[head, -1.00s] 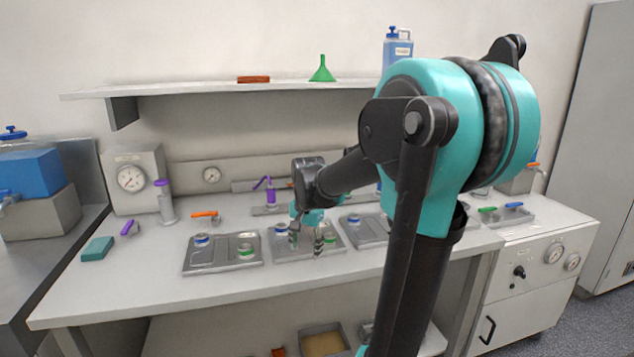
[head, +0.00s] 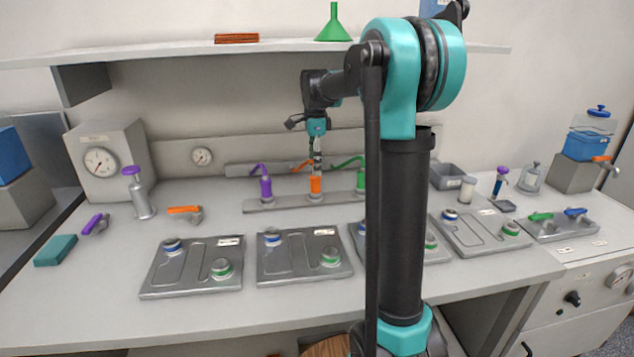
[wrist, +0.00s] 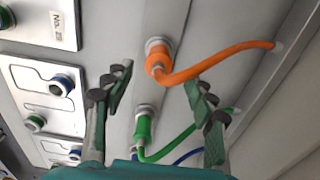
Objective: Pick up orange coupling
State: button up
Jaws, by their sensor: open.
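The orange coupling (head: 316,184) stands upright on a grey rail at the back of the bench, between a purple coupling (head: 265,186) and a green coupling (head: 361,179). An orange hose runs from it to the wall strip. In the wrist view the orange coupling (wrist: 159,64) lies ahead of and between the spread fingers, apart from them. My gripper (head: 316,160) is open and empty, pointing down just above the orange coupling in the head view. It also shows in the wrist view (wrist: 158,95), where the green coupling (wrist: 143,127) sits nearer the gripper's base.
Several grey plates with blue and green ports (head: 305,256) lie in front of the rail. A loose orange-handled valve (head: 185,210) and a metal cylinder with a purple knob (head: 140,195) stand to the left. A shelf (head: 200,47) overhangs the back.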

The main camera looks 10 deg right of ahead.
aim_at(315, 178)
jog(key=shift+s+f, duration=0.1)
jog(key=shift+f, duration=2.65)
grip_shut()
